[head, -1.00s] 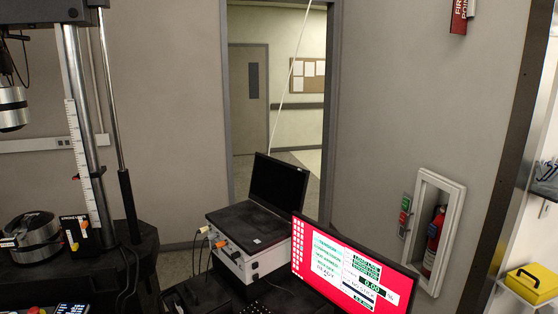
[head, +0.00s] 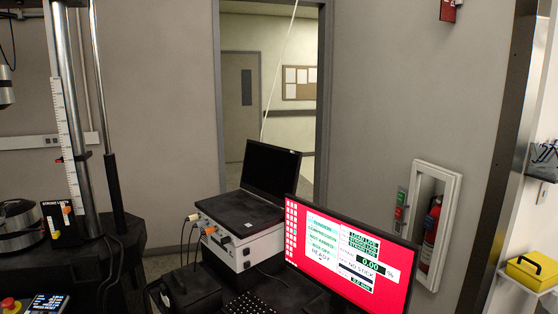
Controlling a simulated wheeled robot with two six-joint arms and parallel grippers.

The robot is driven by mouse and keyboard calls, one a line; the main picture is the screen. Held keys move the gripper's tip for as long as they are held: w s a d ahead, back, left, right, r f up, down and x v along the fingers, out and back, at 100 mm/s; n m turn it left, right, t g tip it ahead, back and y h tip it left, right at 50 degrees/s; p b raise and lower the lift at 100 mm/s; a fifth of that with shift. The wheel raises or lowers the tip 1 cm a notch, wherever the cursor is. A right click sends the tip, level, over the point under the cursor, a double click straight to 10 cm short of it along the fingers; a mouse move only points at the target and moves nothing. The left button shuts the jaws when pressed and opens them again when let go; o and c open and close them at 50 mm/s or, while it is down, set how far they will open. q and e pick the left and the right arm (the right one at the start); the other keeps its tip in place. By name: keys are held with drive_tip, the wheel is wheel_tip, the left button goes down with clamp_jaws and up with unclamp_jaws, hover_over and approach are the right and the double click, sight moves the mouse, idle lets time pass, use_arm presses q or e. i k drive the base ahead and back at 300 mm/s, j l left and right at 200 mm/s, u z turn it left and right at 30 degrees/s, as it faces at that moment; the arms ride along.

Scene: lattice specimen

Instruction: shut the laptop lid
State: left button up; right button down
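The laptop (head: 245,207) sits on top of a light grey instrument box (head: 238,242) near the middle of the head view. Its lid (head: 270,171) stands open and upright, tilted back a little, with a dark screen facing me. Its black base lies flat on the box. Neither of my grippers shows in this view.
A testing machine's column (head: 75,125) rises at left. A doorway is behind the laptop. A fire extinguisher (head: 431,232) hangs in a wall cabinet at right.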

sight(270, 172)
drive_tip(key=k+l, duration=0.5)
drive_tip(key=k, duration=0.15)
drive_tip(key=l+u, duration=0.45)
drive_tip(key=l, duration=0.95)
drive_tip(key=i+l+u, duration=0.25)
drive_tip(key=l+u, duration=0.15)
drive_tip(key=l, duration=1.05)
drive_tip(key=l+u, duration=0.45)
drive_tip(key=l, duration=1)
drive_tip(key=i+l+u, duration=0.1)
drive_tip(key=l, duration=0.25)
drive_tip(key=i+l+u, duration=0.15)
drive_tip(key=l, duration=0.2)
drive_tip(key=i+l+u, duration=0.1)
drive_tip(key=l, duration=0.3)
drive_tip(key=i+l+u, duration=0.1)
drive_tip(key=l, duration=0.3)
drive_tip(key=i+l+u, duration=0.15)
drive_tip(key=l, duration=0.25)
